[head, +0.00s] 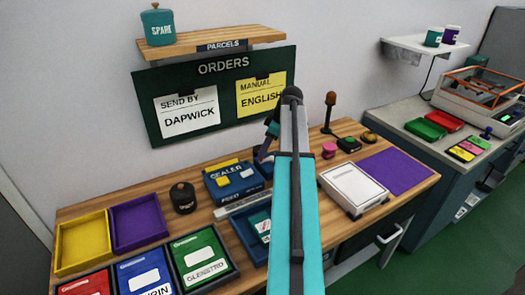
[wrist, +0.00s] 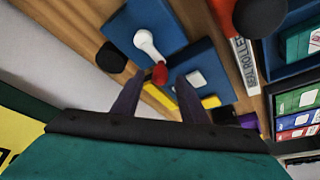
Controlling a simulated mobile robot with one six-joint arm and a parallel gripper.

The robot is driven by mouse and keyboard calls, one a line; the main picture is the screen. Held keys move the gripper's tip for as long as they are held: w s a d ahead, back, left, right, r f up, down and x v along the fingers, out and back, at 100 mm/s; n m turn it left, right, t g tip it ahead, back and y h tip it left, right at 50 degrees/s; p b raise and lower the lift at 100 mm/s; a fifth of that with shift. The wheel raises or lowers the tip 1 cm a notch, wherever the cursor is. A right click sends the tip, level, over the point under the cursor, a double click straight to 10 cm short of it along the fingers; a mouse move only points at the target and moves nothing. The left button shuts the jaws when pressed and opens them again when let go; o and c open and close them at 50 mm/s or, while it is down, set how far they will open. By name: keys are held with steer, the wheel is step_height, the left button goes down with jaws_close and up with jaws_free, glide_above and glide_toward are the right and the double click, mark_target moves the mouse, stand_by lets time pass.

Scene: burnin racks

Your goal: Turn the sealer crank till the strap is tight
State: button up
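The sealer (head: 228,188) is a blue box with yellow and white parts on the wooden bench in the head view. Its blue body (wrist: 197,62) fills the middle of the wrist view. The crank (wrist: 147,40) is a white arm with a red knob (wrist: 159,73) at its end. My gripper (wrist: 160,88) is open, its two dark fingers apart on either side of the red knob, with gaps showing. In the head view my gripper (head: 262,154) is at the sealer's right edge, and my arm hides the crank. I cannot make out a strap or its tightness.
A dark round-topped jar (head: 183,198) stands left of the sealer. A labelled roller strip (head: 242,203) lies in front. Yellow (head: 84,244) and purple (head: 139,221) trays are at left. A white box (head: 352,187) is right of my arm, beside a purple mat (head: 397,170).

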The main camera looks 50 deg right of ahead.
steer(key=shift+x, duration=1.2)
steer(key=shift+c, duration=0.5)
